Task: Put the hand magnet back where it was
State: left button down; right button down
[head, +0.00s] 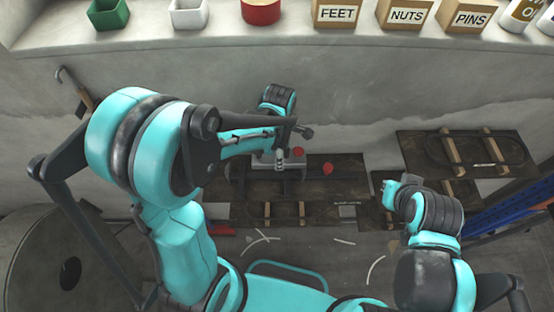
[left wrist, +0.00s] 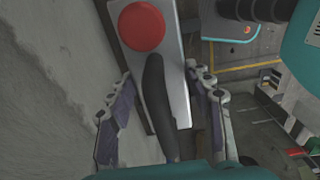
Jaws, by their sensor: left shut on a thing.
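The hand magnet shows in the left wrist view as a dark handle (left wrist: 156,85) over a pale metal plate with a round red knob (left wrist: 142,27). My left gripper (left wrist: 158,75) has its two fingers on either side of the handle and is shut on it. In the head view my left gripper (head: 281,158) is low at the centre, partly hidden by my arm, near a grey block and a red part (head: 298,151). My right arm's end (head: 405,186) is at the right; its fingers are not clear.
A ledge (head: 290,46) at the back carries a green bin (head: 112,16), a white bin (head: 188,14), a red container (head: 261,11) and boxes marked FEET (head: 337,13), NUTS (head: 405,14) and PINS (head: 468,16). Dark boards (head: 462,153) lie below. Another red part (head: 327,169) is right of my left gripper.

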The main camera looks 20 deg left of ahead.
pick_arm(q)
jog(key=shift+w+a+f, duration=0.3)
jog(key=shift+a+f, duration=0.1)
jog(key=shift+a, duration=0.05)
jog(key=shift+f, duration=1.95)
jog(key=shift+f+b, duration=0.5)
jog(key=shift+b, duration=0.35)
jog(key=shift+f, duration=0.1)
jog(key=c, duration=0.6)
grip_release()
jog(key=shift+c, duration=0.2)
